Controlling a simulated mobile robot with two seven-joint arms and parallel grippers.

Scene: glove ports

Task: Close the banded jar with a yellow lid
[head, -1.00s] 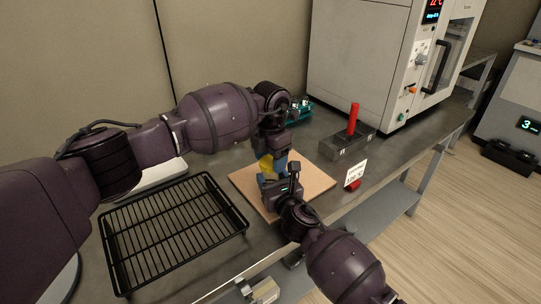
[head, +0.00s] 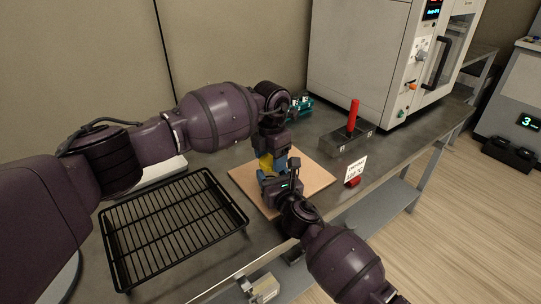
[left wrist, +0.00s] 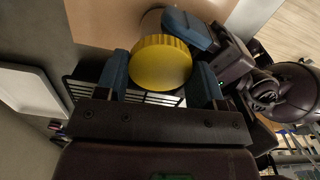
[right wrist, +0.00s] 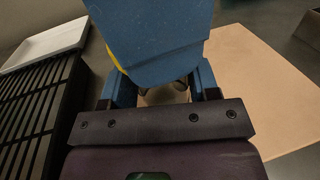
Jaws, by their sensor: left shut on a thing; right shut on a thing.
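The yellow lid (left wrist: 160,62) is round with a ribbed edge and sits between the blue fingers of my left gripper (left wrist: 160,80), which is shut on it. In the head view the lid (head: 266,162) shows beside the left gripper's fingers, above the wooden board. My right gripper (right wrist: 165,85) is shut on the jar (right wrist: 166,94), mostly hidden by the fingers. A pale part of the jar (left wrist: 152,22) shows beyond the lid in the left wrist view. The jar's bands and whether the lid is seated on it cannot be made out.
The wooden board (head: 315,174) lies under both grippers. A black wire rack (head: 175,225) is at left. A dark block with a red handle (head: 352,122), a white sign (head: 355,169) and a large oven (head: 365,50) stand to the right. A green item (head: 301,106) lies behind.

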